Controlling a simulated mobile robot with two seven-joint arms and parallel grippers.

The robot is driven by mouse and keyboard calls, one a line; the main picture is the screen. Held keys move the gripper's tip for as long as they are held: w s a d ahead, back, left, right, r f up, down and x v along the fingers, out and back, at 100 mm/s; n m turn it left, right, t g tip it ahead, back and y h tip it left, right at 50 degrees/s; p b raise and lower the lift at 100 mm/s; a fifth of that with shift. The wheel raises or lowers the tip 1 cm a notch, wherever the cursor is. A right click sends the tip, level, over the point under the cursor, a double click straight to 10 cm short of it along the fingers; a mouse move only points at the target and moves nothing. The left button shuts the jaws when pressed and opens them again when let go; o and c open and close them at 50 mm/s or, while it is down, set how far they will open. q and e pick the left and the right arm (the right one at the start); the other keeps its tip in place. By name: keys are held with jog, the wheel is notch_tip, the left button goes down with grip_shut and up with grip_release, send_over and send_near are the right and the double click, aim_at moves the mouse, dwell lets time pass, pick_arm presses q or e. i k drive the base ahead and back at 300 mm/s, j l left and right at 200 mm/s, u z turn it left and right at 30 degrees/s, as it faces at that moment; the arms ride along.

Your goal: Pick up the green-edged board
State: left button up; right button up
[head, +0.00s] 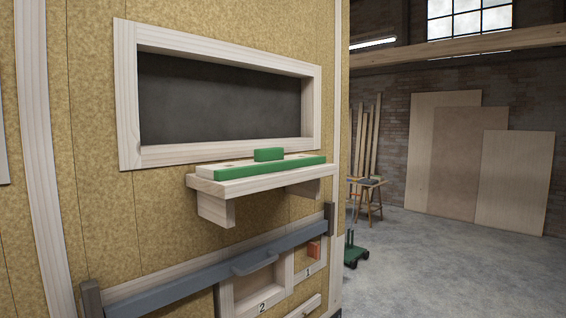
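The green-edged board (270,171) lies flat on a pale wooden shelf (262,185) below a framed dark opening. Its front edge is green and its top is bare pale wood with small dark marks. A green block (268,154) sits upright on its top, near the middle. The shelf stands out from the wall on two wooden brackets, the left one (214,208) being clearest. Neither of my grippers shows in the head view.
The dark opening (220,98) has a pale wood frame. A green wheeled base (355,253) and a sawhorse (368,197) stand right. Concrete floor there is mostly clear.

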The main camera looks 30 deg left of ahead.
aim_at(266, 160)
jog(key=u, duration=0.9)
